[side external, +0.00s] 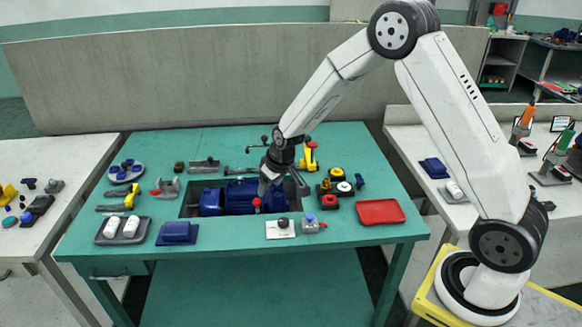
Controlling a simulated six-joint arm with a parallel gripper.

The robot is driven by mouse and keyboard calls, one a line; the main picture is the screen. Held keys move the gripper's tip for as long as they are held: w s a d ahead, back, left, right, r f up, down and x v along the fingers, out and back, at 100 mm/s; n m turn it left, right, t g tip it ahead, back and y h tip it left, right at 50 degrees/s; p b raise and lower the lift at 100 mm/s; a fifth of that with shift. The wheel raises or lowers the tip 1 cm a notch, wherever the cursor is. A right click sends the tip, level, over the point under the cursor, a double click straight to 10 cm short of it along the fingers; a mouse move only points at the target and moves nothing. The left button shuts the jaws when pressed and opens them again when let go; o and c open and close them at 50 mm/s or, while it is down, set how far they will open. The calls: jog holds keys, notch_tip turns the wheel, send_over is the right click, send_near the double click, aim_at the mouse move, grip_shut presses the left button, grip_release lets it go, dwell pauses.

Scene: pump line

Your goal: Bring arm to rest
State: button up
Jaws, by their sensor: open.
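My gripper (269,186) hangs from my white arm over the recess in the middle of the green table (350,150). It is open. A blue pump (225,197) lies in the recess, with its right part behind my gripper. A small red-topped piece (257,204) stands just below my gripper. I cannot tell whether the fingers touch it.
A red tray (380,212) lies at the table's right. Red, yellow and black knobs (336,188) stand left of it. A grey tray with white bottles (123,230) and a blue box (178,233) sit front left. A grey wall (180,80) stands behind.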

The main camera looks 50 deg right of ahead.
jog(key=s+a+r, duration=0.2)
jog(key=s+r, duration=0.1)
jog(key=s, duration=0.8)
jog(key=s+a+r+g, duration=0.1)
jog(key=s+a+r, duration=0.1)
jog(key=s, duration=0.9)
jog(key=shift+s+a+r, duration=0.2)
jog(key=shift+r, duration=0.5)
